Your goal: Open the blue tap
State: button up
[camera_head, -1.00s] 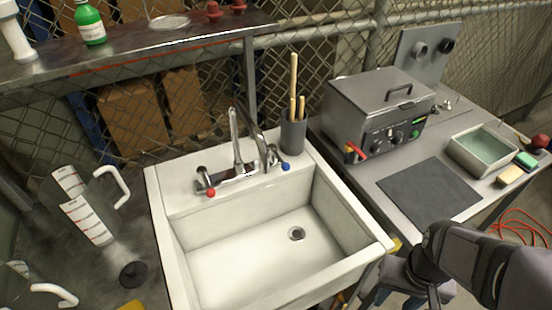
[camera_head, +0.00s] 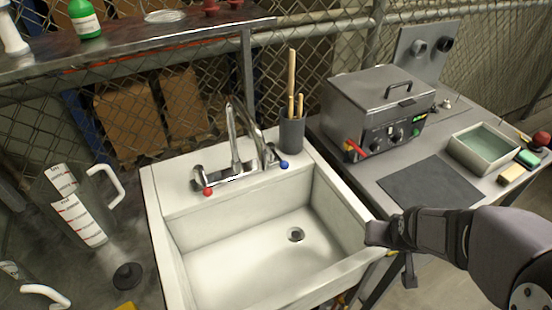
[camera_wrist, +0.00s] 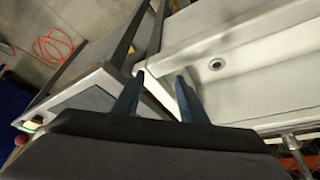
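The blue tap (camera_head: 284,164) is a small blue-tipped handle on the right side of the chrome faucet (camera_head: 236,165). The faucet stands on the back ledge of the white sink (camera_head: 160,185). A red-tipped tap (camera_head: 207,191) is on its left side. My gripper (camera_wrist: 161,78) is open and empty, with its two fingers apart in the wrist view. In the head view my arm reaches in from the right, and its end is by the sink's front right rim, well away from the blue tap. The fingertips are hard to make out there. The blue tap is not clearly visible in the wrist view.
A metal bath (camera_head: 378,105), a dark mat (camera_head: 430,187) and a tray (camera_head: 484,150) occupy the right table. Measuring jugs (camera_head: 75,205) stand left. The sink basin is empty.

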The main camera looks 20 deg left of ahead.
aim_at(288, 166)
jog(key=w+a+r+n+t+y+b, duration=0.15)
jog(key=w+a+t+y+b, duration=0.35)
jog(key=w+a, duration=0.95)
jog(key=a+r+n+t+y, duration=0.1)
jog(key=a+y, duration=0.1)
jog(key=a, duration=0.2)
jog(key=a+r+n+t+y+b, duration=0.1)
jog(key=a+y, duration=0.1)
jog(key=a, duration=0.3)
jog(key=a+r+n+t+y+b, duration=0.1)
jog(key=a+r+y, duration=0.1)
jog(key=a, duration=0.3)
jog(key=shift+w+a+t+y, duration=0.15)
jog(key=shift+w+t+y, duration=0.05)
jog(key=shift+t+y, duration=0.1)
jog(key=shift+s+f+n+b, duration=0.2)
jog(key=shift+f+b, duration=0.1)
jog(key=shift+f, duration=0.25)
jog(key=shift+s+f+n+b, duration=0.15)
jog(key=shift+f+b, duration=0.1)
jog(key=shift+f, duration=0.25)
jog(key=shift+y, duration=0.3)
jog(key=shift+f+p+x, duration=0.2)
jog(key=shift+p+x, duration=0.05)
jog(key=shift+x, duration=0.95)
jog(key=shift+f+p+x, duration=0.2)
jog(key=shift+x, duration=1)
jog(key=shift+f+p+x, duration=0.2)
jog(key=shift+p+x, duration=0.05)
jog(key=shift+x, duration=0.95)
